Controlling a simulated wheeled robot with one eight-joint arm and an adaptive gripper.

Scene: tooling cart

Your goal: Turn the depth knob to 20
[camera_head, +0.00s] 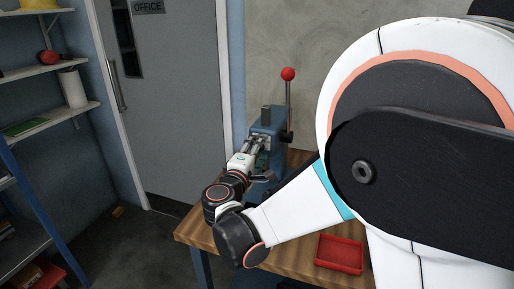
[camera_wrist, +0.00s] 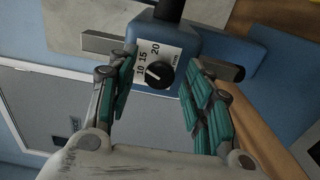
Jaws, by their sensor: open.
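The depth knob (camera_wrist: 159,75) is a round black knob on a white dial plate (camera_wrist: 170,52) marked 10, 15 and 20. Its white pointer line seems to point left toward the 10 side; the exact reading is too small to tell. The plate is on a blue press (camera_wrist: 207,43), which stands on the bench in the head view (camera_head: 270,120). My gripper (camera_wrist: 164,62) is open, its teal-padded fingers on either side of the knob, with gaps visible. In the head view my gripper (camera_head: 257,150) is at the press front; the knob is hidden there.
The press lever with a red ball (camera_head: 288,74) rises at its right. A red tray (camera_head: 340,254) lies on the wooden bench (camera_head: 200,236). A grey door (camera_head: 170,90) and shelves (camera_head: 45,72) are to the left.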

